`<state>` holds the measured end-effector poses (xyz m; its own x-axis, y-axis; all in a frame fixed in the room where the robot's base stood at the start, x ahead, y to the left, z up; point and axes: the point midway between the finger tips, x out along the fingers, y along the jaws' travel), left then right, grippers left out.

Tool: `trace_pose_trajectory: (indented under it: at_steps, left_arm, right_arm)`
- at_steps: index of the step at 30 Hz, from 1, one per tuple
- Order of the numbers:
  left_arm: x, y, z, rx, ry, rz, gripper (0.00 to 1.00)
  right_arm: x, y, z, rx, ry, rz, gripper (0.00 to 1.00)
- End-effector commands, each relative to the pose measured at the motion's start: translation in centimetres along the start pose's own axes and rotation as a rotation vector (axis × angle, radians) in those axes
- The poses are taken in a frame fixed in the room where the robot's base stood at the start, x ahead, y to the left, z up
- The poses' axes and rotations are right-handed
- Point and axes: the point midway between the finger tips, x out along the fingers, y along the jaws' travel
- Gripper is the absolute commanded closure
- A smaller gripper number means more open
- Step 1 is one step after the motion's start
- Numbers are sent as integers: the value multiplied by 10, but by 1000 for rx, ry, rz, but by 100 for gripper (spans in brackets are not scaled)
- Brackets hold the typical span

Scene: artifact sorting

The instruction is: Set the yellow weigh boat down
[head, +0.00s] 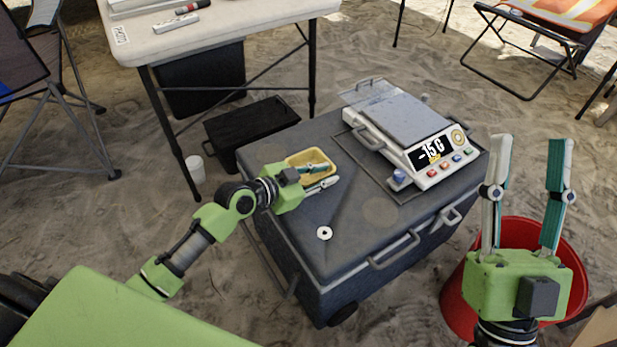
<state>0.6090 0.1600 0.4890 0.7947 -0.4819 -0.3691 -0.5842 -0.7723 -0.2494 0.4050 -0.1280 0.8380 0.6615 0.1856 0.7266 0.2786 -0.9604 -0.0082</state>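The yellow weigh boat (297,158) is at the far left part of the dark case lid (300,215), at or just above it; I cannot tell if it touches. My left gripper (331,174) is at the boat's near side, one finger over its inside and the other outside its near wall. A gap shows between these fingers, and they look open around the wall. The boat's near side is partly hidden by the gripper. My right gripper (527,142) is open and empty, pointing up at the right, in front of the red bucket.
A scale (405,118) reading "-15 G" stands on the lid's right part. The red bucket (455,300) stands at the right. A white table (220,25) stands behind. The lid's middle is clear.

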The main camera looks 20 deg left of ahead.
Motion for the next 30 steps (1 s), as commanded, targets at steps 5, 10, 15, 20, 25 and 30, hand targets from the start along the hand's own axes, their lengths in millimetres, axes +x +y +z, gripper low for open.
trace_pose_trajectory:
  at_steps: [5, 10, 15, 20, 25, 30]
  left_arm:
    - [-25, 0, -1, 3, -3, 1, 79]
    - [-57, 0, -1, 3, -4, 2, 79]
    - [-88, 0, -1, 3, -4, 3, 79]
    - [-107, 0, 0, 2, -2, 1, 79]
    - [-114, 8, -6, -11, 17, -3, 79]
    - [-113, 47, -54, -87, 139, -65, 79]
  right_arm:
    - [0, 4, 32, -8, -161, 7, 60]
    - [-10, 9, 70, -16, -351, 15, 60]
    - [-26, 14, 102, -23, -518, 24, 60]
    - [-39, 16, 120, -26, -618, 29, 60]
    - [-45, 18, 127, -27, -660, 32, 60]
    - [-46, 18, 128, -27, -665, 32, 60]
